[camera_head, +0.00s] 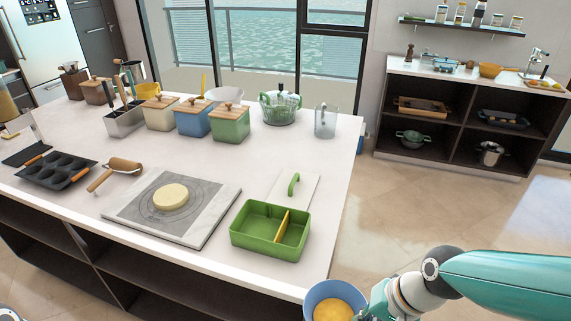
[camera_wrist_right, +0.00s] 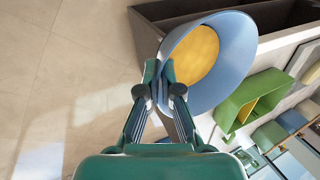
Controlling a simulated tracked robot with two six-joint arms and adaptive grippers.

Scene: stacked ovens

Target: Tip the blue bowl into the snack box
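The blue bowl (camera_head: 312,296) is at the bottom of the head view, past the island's front right corner, with yellow-orange contents (camera_head: 334,311) in it. My right gripper (camera_wrist_right: 161,76) is shut on the bowl's rim; the bowl (camera_wrist_right: 238,45) also fills the upper middle of the right wrist view. The green snack box (camera_head: 262,246) stands open on the countertop, above and left of the bowl in the head view. A yellow divider (camera_head: 282,225) splits it, and both compartments look empty. The box also shows in the right wrist view (camera_wrist_right: 237,107). My left gripper is not visible.
A white lid with a green handle (camera_head: 294,184) lies behind the box. A marble board (camera_head: 209,218) with pale dough (camera_head: 171,196) is left of it. Lidded canisters (camera_head: 230,124) and a glass jug (camera_head: 325,121) stand farther back. Floor is open right of the island.

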